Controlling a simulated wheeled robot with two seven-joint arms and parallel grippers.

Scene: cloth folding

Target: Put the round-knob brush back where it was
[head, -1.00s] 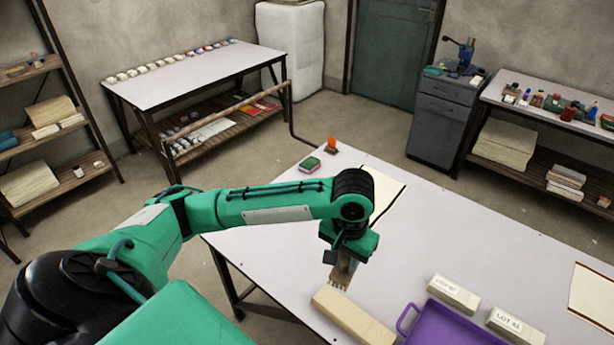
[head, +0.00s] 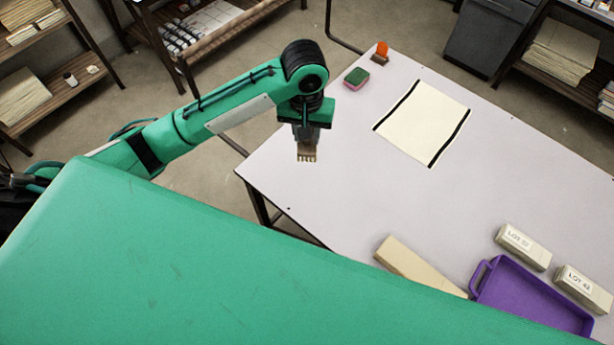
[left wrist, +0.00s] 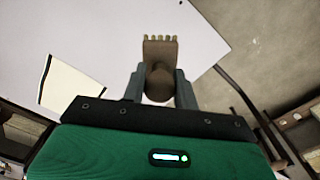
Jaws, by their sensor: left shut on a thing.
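My left gripper (head: 306,138) is shut on a brush and holds it by the knob end. In the left wrist view the round brown knob sits between the two grey fingers (left wrist: 158,90). The brush (left wrist: 160,48) has a flat brown head with short, toothed bristles pointing away from the gripper. In the head view the brush (head: 306,153) hangs bristles down at the left edge of the pale table (head: 330,190); its height above the table is hard to tell. My right gripper is not in view.
A long beige block (head: 418,265) lies at the front, beside a purple tray (head: 525,295). Two labelled blocks (head: 523,247) stand behind the tray. A cream sheet with black edges (head: 425,122), a green-and-red sponge (head: 356,77) and an orange-topped item (head: 381,54) lie further back. Mid-table is clear.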

